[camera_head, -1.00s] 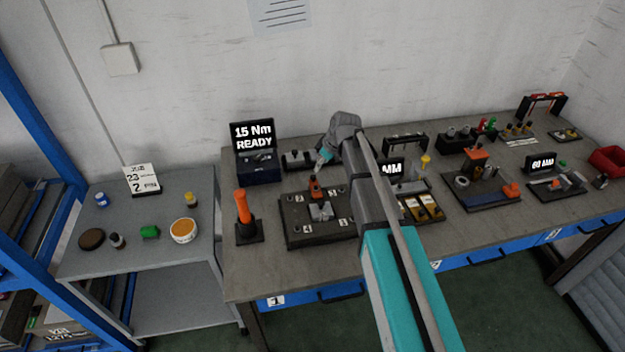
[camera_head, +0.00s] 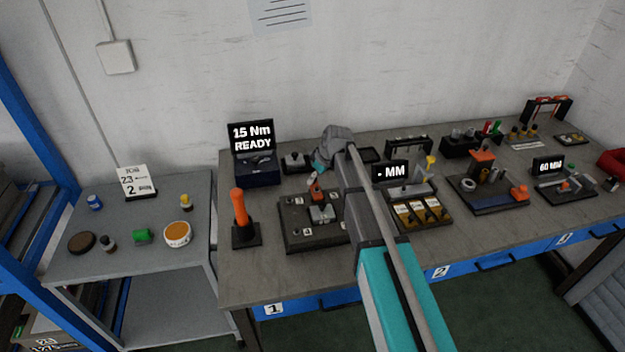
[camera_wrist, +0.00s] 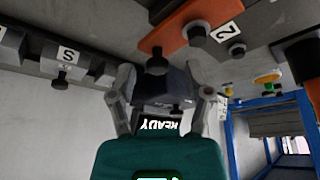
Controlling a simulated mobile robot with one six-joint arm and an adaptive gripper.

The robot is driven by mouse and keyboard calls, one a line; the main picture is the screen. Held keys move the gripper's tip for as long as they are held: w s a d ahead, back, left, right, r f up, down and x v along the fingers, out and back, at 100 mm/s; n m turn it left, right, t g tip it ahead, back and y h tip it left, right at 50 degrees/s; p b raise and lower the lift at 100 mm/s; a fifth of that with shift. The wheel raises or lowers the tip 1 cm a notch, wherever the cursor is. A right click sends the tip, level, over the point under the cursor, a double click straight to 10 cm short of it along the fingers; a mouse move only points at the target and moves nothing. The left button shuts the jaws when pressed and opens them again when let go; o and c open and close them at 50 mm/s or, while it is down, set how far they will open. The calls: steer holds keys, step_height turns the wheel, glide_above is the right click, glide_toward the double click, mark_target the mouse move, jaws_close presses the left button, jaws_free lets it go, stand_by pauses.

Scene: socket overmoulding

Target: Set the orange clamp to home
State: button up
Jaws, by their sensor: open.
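The orange clamp (camera_wrist: 180,33) shows at the top of the wrist view as an orange bar with dark round knobs, beside a plate marked 2. In the head view it is a small orange piece (camera_head: 314,187) on the dark fixture plate (camera_head: 292,235), near a grey block. My gripper (camera_wrist: 160,78) is open, its two fingers apart just below the clamp in the wrist picture. A dark knob shows between the fingertips; I cannot tell whether they touch it. In the head view my gripper is small and partly hidden beside the clamp.
A torque display (camera_head: 253,140) reading 15 Nm READY stands behind the fixture. An orange-handled tool (camera_head: 239,205) stands upright to its left. A tray with yellow pieces (camera_head: 423,213) and a "- MM" display (camera_head: 390,173) are close on the right.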

mark_target(313, 189)
stand_by(0.3)
jaws_close()
steer(key=shift+s+d+f, duration=0.1)
steer(key=shift+s+d, duration=0.1)
steer(key=shift+s, duration=0.55)
steer(key=shift+s+d+f, duration=0.1)
steer(key=shift+s+d, duration=0.05)
steer(key=shift+s, duration=0.6)
jaws_free()
steer(key=shift+s+r, duration=0.1)
steer(key=shift+w, duration=0.2)
steer(key=shift+r, duration=0.15)
